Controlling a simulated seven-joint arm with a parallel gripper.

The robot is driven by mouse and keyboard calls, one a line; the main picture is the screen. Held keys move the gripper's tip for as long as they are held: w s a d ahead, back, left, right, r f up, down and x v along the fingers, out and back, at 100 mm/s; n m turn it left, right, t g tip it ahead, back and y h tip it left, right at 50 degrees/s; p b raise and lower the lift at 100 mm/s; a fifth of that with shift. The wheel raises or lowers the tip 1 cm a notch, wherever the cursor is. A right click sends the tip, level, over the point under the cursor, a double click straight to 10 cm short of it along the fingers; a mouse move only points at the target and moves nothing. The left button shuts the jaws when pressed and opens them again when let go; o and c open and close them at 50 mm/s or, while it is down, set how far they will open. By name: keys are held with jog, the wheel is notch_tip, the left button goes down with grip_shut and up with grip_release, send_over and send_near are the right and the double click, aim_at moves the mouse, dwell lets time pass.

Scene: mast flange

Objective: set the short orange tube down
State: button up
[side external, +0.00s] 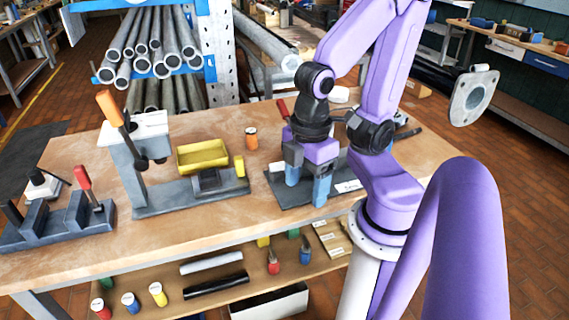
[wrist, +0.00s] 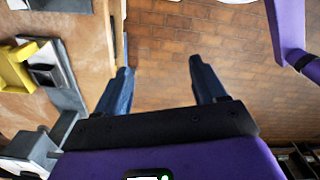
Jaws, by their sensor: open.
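A short orange tube (side external: 251,138) stands upright on the wooden bench, right of the yellow tray, in the side external view. It is apart from my gripper (side external: 307,188), which is to its right over the dark grey plate. My gripper is open, its two blue fingers spread and pointing down. In the wrist view my gripper (wrist: 160,66) has nothing between its fingers, only brick floor beyond them. The orange tube does not show in the wrist view.
A yellow tray (side external: 203,155) and a lever press (side external: 140,140) stand left of the tube. A dark plate (side external: 283,190) with a label lies under my gripper. A red-handled fixture (side external: 65,225) is at far left. Bare bench (side external: 190,232) lies along the front.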

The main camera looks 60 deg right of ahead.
jog(key=shift+w, duration=0.1)
jog(key=w+r+m, duration=0.1)
jog(key=w+m, duration=0.8)
jog(key=w, duration=0.5)
jog(key=w+d+m+h, duration=0.2)
jog(key=w+d+m, duration=0.8)
jog(key=w, duration=0.3)
jog(key=m+h, duration=0.1)
jog(key=m, duration=1.1)
send_near(250, 131)
jog(key=x, duration=0.6)
jog(key=shift+w+d+f, duration=0.1)
jog(key=shift+d+f, duration=0.05)
jog(key=shift+d, duration=0.1)
jog(key=shift+h, duration=0.3)
jog(key=shift+x, duration=3.25)
jog(key=shift+a, duration=0.15)
